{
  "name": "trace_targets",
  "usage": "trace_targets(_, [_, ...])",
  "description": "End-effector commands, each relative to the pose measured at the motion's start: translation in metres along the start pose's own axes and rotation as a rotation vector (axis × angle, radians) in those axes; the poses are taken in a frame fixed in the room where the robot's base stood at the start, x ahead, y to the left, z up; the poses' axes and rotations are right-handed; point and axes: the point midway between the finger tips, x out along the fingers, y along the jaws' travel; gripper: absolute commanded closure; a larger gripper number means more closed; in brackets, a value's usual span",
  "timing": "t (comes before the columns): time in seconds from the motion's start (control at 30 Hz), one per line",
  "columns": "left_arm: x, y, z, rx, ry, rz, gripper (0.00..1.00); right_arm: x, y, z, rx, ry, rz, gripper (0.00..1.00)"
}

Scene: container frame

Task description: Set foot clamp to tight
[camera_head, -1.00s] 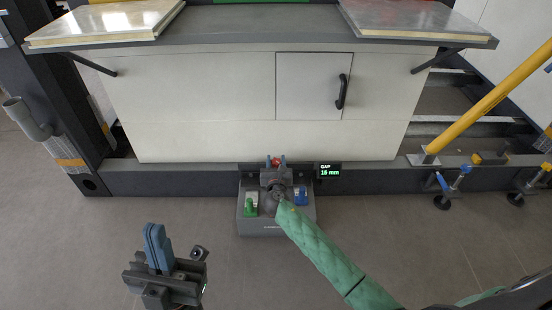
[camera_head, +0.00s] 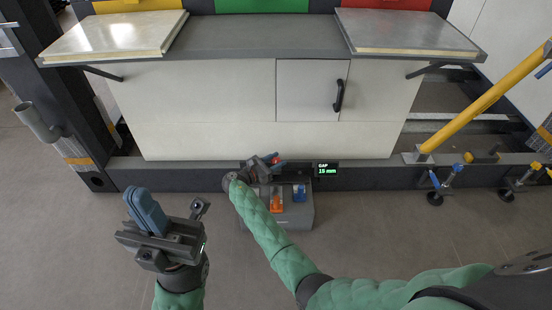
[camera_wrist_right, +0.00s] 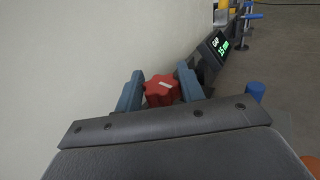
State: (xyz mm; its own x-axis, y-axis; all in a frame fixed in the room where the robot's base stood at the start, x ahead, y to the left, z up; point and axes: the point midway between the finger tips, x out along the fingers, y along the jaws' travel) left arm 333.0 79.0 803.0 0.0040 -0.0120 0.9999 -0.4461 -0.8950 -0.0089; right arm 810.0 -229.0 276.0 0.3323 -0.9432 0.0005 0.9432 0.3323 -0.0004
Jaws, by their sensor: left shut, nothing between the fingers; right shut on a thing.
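A red lobed knob (camera_wrist_right: 161,89) with a white mark sits between the two blue fingers of my right gripper (camera_wrist_right: 160,90) in the right wrist view. The fingers are shut on it. In the head view my right gripper (camera_head: 272,161) reaches in from the left side of the knob (camera_head: 279,158), at the foot of the white cabinet. A display (camera_head: 327,170) beside it reads GAP 15 mm; it also shows in the right wrist view (camera_wrist_right: 221,46). My left gripper (camera_head: 147,213) is shut and empty above the floor, away from the knob. The clamp's jaw is not clearly visible.
A grey box (camera_head: 293,216) with an orange piece (camera_head: 276,202) and a blue piece (camera_head: 299,192) stands below the knob. A dark rail (camera_head: 150,175) runs along the cabinet (camera_head: 200,100). A yellow post (camera_head: 480,105) rises at right.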

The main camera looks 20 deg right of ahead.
Motion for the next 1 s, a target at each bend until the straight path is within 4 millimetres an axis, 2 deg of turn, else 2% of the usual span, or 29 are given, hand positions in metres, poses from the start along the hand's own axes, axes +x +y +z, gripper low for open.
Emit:
trace_targets(0.17, [0.0047, -0.0012, -0.0016, -0.004, 0.009, -0.007, 1.0, 0.0001, 0.0022, 0.0015, -0.001, 0.001, -0.169, 0.84])
trace_targets(0.5, [0.0011, -0.0005, -0.0006, -0.002, 0.005, -0.005, 1.0, 0.0006, 0.0014, -0.0002, -0.001, 0.002, -0.454, 0.84])
trace_targets(1.0, [-0.0035, 0.0007, 0.0013, 0.001, -0.005, 0.003, 1.0, 0.0012, -0.0003, -0.0008, -0.001, 0.001, -0.642, 0.84])
